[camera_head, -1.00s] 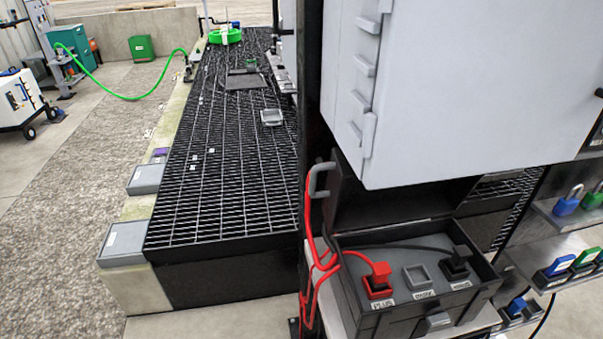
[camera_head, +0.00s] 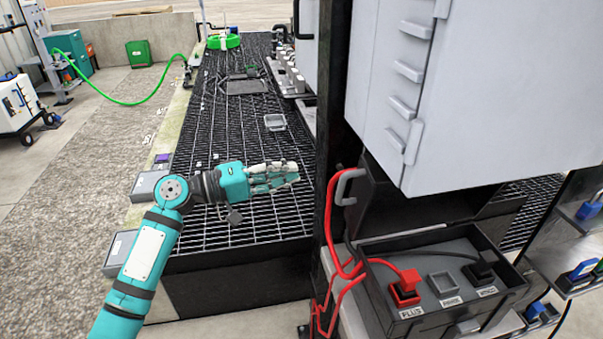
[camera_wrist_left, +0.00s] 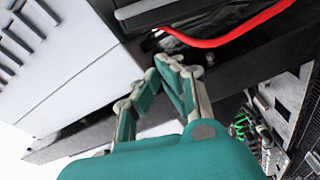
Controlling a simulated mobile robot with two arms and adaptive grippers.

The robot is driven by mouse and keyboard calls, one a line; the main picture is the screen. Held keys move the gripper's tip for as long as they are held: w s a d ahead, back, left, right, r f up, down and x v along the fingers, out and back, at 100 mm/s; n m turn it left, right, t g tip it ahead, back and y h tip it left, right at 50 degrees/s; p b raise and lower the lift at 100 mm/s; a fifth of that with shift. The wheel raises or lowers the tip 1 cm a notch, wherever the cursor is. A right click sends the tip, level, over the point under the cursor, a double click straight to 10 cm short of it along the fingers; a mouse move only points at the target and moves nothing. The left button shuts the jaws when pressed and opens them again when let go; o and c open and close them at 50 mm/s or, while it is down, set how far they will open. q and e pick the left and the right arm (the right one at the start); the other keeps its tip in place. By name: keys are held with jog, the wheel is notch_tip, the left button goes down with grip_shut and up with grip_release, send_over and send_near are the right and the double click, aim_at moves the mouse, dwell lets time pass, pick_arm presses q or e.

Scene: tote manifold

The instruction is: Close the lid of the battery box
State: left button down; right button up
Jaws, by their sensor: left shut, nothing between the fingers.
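The battery box (camera_head: 455,320) is a black open box at the lower right in the head view. Inside its top are a red PLUS plug (camera_head: 405,288), a grey socket (camera_head: 444,283) and a black plug (camera_head: 480,272). Its dark lid (camera_head: 372,205) stands raised at the back, partly hidden by the post and grey cabinet. My left gripper (camera_head: 296,172) is shut and empty, left of the post and apart from the box. In the left wrist view its fingertips (camera_wrist_left: 172,62) meet, below a red cable (camera_wrist_left: 230,38). My right gripper is not in view.
A grey cabinet (camera_head: 490,90) overhangs the box. A black post (camera_head: 345,120) stands between my left gripper and the box. Red cables (camera_head: 335,250) loop at the box's left side. Padlocks sit on shelves at right. Black grating (camera_head: 240,130) spreads at left.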

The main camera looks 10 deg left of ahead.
pick_arm(q)
jog(key=p+x, duration=0.3)
jog(key=x, duration=0.6)
jog(key=s+p, duration=0.1)
jog(key=s, duration=0.1)
jog(key=s+f+p, duration=0.1)
jog(key=shift+s+d+f+p, duration=0.1)
jog(key=shift+s+d+p, duration=0.1)
jog(key=shift+s+p, duration=0.2)
jog(key=shift+d, duration=0.1)
